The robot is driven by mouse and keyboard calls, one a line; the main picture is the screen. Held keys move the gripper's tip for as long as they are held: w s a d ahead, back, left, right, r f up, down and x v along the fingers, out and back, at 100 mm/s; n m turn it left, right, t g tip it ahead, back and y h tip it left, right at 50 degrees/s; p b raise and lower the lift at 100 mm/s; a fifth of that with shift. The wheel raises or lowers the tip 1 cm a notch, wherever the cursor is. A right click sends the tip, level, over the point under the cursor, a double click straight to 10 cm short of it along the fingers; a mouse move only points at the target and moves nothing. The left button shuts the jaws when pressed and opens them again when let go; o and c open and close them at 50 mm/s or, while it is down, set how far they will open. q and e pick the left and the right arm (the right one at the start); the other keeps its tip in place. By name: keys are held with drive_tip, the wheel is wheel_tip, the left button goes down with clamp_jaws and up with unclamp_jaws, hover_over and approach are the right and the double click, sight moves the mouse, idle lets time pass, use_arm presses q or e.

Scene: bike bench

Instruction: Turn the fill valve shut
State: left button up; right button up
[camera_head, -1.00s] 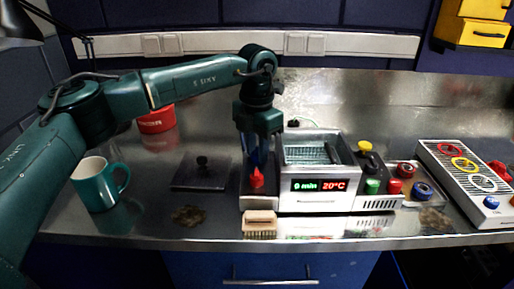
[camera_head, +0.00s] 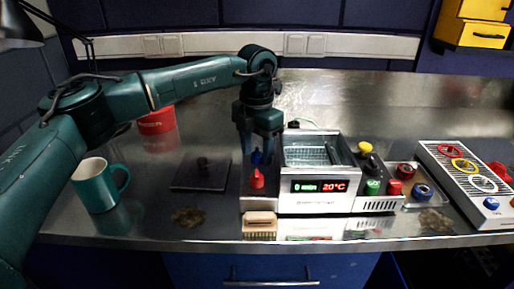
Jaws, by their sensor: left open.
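The ultrasonic-style metal bath (camera_head: 315,205) stands at mid-bench, with an open basin and a front display reading 20°C. On the narrow panel at its left are a blue valve handle (camera_head: 257,158) and a red valve handle (camera_head: 257,180); no label tells me which is the fill valve. My left gripper (camera_head: 258,156) points straight down over this panel. Its fingers are apart, around or just above the blue handle; I cannot tell whether they touch it. The fingers partly hide the blue handle. My right gripper is out of view.
A teal mug (camera_head: 97,185), dark plate with a knob (camera_head: 201,174) and red container (camera_head: 156,121) are at left. A wooden brush (camera_head: 259,224) lies in front of the panel. Yellow, green and red buttons (camera_head: 372,187) and a ring tray (camera_head: 466,185) are at right.

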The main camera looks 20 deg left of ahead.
sight(257, 150)
use_arm(q)
wheel_tip(257, 150, up, 13)
idle(0.6)
